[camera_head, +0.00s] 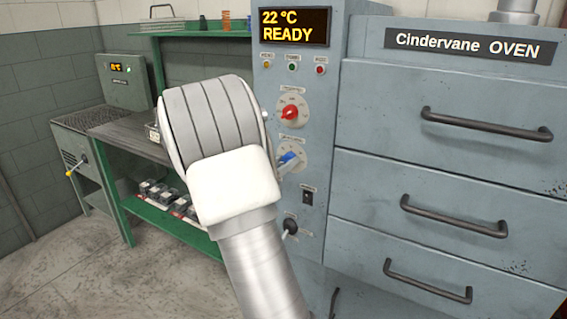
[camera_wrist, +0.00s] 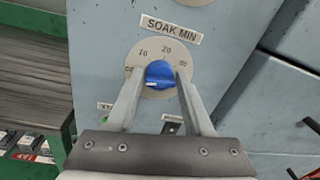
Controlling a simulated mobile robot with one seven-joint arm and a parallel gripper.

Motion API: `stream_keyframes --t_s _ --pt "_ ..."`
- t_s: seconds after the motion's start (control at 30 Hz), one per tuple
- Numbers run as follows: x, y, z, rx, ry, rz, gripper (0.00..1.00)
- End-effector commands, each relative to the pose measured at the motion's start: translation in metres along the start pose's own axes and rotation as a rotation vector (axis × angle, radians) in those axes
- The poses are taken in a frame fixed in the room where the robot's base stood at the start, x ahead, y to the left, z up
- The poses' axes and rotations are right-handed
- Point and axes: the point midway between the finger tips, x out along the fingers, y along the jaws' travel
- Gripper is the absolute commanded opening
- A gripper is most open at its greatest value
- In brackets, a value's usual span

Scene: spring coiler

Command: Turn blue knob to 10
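The blue knob (camera_wrist: 159,74) sits on a round pale dial (camera_wrist: 158,52) under a "SOAK MIN" label in the wrist view. The dial has marks for 10 at upper left, 20 at the top and a higher number at the right. A small white mark shows on the knob's lower left edge. My gripper (camera_wrist: 160,73) has one finger on each side of the knob, apart, with narrow gaps; contact is not clear. In the head view the blue knob (camera_head: 287,159) shows beside my wrist, which hides most of the gripper.
A red knob (camera_head: 290,112) is above the blue one, below a display (camera_head: 294,26) reading 22 °C READY. A black switch (camera_head: 308,195) and a black round handle (camera_head: 290,227) are below. Oven drawers with handles (camera_head: 486,124) stand right; a green bench (camera_head: 165,222) left.

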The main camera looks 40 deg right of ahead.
Motion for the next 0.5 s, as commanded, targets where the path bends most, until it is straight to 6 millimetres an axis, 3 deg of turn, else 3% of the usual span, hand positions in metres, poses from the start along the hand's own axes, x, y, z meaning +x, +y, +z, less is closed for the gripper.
stream_keyframes --t_s 0.03,0.27,0.5 --pt "-0.0002 0.0001 0.0000 0.000 0.000 0.000 0.41" --pt "-0.0004 0.0003 0.0001 0.000 0.000 0.001 0.00" --pt "-0.0006 0.0006 -0.0003 0.013 0.000 0.001 0.00"
